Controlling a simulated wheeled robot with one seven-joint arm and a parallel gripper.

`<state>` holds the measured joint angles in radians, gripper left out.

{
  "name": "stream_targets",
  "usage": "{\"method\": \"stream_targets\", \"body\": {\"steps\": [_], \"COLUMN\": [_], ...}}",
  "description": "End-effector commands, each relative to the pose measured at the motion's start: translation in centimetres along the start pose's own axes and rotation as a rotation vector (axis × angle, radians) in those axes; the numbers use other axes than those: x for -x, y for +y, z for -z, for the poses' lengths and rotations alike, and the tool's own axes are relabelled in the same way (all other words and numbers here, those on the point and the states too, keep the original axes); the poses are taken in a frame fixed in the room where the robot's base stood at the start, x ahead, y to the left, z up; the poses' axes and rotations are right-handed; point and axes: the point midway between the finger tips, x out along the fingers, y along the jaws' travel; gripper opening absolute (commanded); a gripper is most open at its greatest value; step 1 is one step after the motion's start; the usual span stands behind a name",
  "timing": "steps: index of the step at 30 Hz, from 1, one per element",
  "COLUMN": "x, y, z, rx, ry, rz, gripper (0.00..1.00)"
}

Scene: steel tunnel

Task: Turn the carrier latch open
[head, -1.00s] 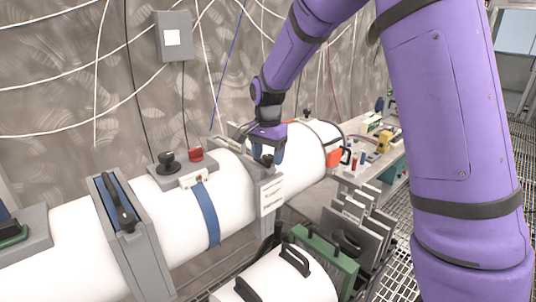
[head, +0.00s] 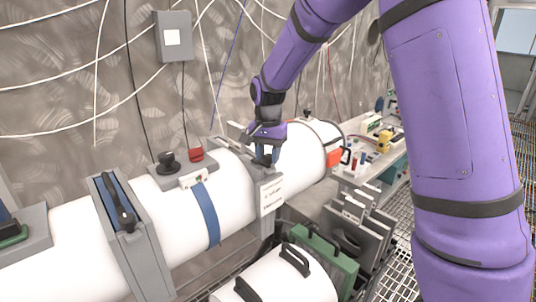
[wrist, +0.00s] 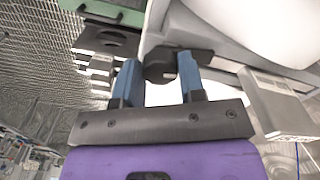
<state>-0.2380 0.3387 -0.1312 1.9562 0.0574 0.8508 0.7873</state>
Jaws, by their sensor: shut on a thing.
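The carrier latch (wrist: 160,66) is a dark rounded knob with a flat dark bar reaching right. In the wrist view it sits between the two blue fingers of my gripper (wrist: 159,82), which are shut on it. In the head view my gripper (head: 267,160) comes down on the grey collar (head: 262,178) around the white tube, just above a white label plate (head: 271,197). The latch is mostly hidden behind the fingers there, so its exact angle is hard to tell.
A black knob (head: 167,160) and a red button (head: 196,154) stand on the tube to the left, beside a blue band (head: 208,214). A green-edged rack of grey plates (head: 325,255) and a shorter white cylinder (head: 275,282) with black handles lie below. A cluttered bench (head: 372,160) stands behind right.

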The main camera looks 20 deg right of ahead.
Motion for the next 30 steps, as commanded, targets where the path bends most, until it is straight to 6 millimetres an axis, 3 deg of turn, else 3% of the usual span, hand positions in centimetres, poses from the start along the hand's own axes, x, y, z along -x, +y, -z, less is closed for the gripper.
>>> {"method": "stream_targets", "body": {"steps": [30], "x": [0.09], "y": [0.03], "z": [0.1], "rx": [0.956], "ry": [0.003], "rz": [0.001], "gripper": [0.13]}}
